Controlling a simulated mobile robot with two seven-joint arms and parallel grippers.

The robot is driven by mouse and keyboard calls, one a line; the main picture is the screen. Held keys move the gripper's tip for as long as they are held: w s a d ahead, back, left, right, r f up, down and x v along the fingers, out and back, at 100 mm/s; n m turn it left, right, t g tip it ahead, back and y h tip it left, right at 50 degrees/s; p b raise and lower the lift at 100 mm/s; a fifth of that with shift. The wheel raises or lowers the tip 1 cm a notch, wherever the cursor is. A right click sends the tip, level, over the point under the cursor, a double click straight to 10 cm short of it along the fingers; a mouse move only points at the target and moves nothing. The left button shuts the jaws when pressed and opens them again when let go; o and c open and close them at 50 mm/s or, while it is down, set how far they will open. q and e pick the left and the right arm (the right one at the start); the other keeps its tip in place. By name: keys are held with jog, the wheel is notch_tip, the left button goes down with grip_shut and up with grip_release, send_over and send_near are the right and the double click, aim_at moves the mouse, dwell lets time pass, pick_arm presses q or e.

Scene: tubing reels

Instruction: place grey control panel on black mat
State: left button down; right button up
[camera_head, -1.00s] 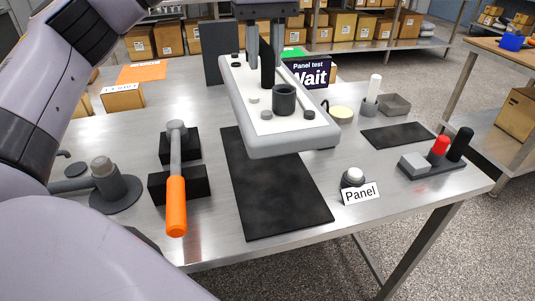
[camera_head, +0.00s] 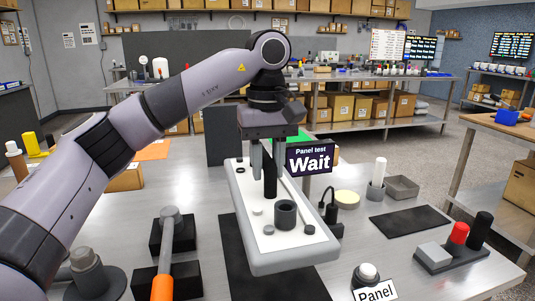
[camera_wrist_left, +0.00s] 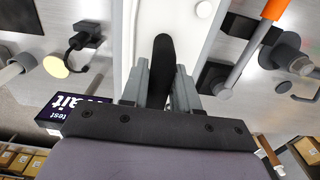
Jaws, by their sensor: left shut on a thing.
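The grey control panel (camera_head: 240,225) is a tray-like slab with a white face, a dark round cup, small knobs and an upright black handle (camera_head: 270,183). My left gripper (camera_head: 268,165) is shut on this handle from above. The panel appears held above the black mat (camera_head: 235,265), covering much of it; the exact gap cannot be judged. In the left wrist view, my left gripper (camera_wrist_left: 160,92) has its fingers on either side of the dark handle (camera_wrist_left: 162,62), with the panel's white face (camera_wrist_left: 190,25) beyond. My right gripper is not in view.
Left of the mat, an orange-handled tool (camera_head: 163,285) rests on black blocks (camera_head: 183,236). A round button (camera_head: 367,273) with a Panel label stands right of the panel. A "Wait" sign (camera_head: 310,158) stands behind. A smaller dark mat (camera_head: 410,221) lies bare at right.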

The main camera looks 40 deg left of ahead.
pick_arm(q)
notch_tip(320, 180, down, 14)
jog(key=shift+r, duration=0.1)
dwell(0.5)
jog(key=c, duration=0.8)
grip_release()
jog(key=shift+f, duration=0.2)
jog(key=shift+c, duration=0.2)
jog(key=shift+r, duration=0.1)
notch_tip(320, 180, up, 12)
